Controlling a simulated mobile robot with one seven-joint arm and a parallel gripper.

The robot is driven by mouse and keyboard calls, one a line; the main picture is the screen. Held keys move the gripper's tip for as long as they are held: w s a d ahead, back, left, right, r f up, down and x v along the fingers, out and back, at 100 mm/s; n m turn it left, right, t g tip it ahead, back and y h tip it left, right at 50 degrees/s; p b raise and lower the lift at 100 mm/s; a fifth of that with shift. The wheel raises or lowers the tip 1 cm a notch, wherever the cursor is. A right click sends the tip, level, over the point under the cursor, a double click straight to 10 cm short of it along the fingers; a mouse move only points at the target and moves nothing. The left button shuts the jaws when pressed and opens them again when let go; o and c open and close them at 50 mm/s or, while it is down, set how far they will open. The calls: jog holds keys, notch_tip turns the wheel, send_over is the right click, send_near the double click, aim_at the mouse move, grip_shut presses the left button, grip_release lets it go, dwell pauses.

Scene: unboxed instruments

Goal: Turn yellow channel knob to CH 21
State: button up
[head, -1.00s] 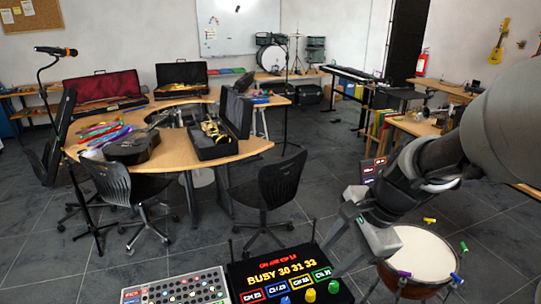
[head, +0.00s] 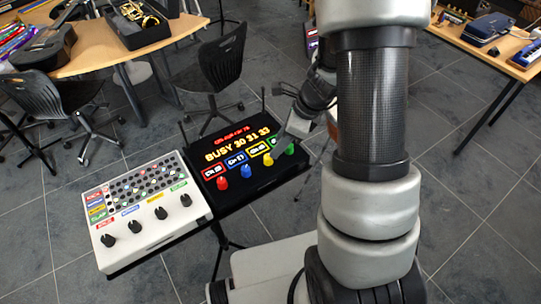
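The yellow knob (head: 268,158) sits on the front edge of the black receiver box (head: 206,152), third from the left in a row with a red knob (head: 222,183), a blue knob (head: 246,170) and a green knob (head: 290,149). A small coloured channel label shows above each knob; the yellow one (head: 259,149) is too small to read surely. The display reads "BUSY 30 31 33". My gripper (head: 281,138) is over the right end of the box, near the green and yellow knobs. Its fingertips are small and partly hidden, so I cannot tell its opening or any contact.
A white mixer (head: 140,259) with black knobs stands left of the box. Two thin antennas rise behind the box. A black chair (head: 212,72) and a curved wooden table (head: 110,38) are behind. My arm covers the right-middle of the view.

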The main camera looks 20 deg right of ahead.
aim_at(268, 159)
jog(key=b+x, duration=0.1)
jog(key=x, duration=0.6)
grip_shut()
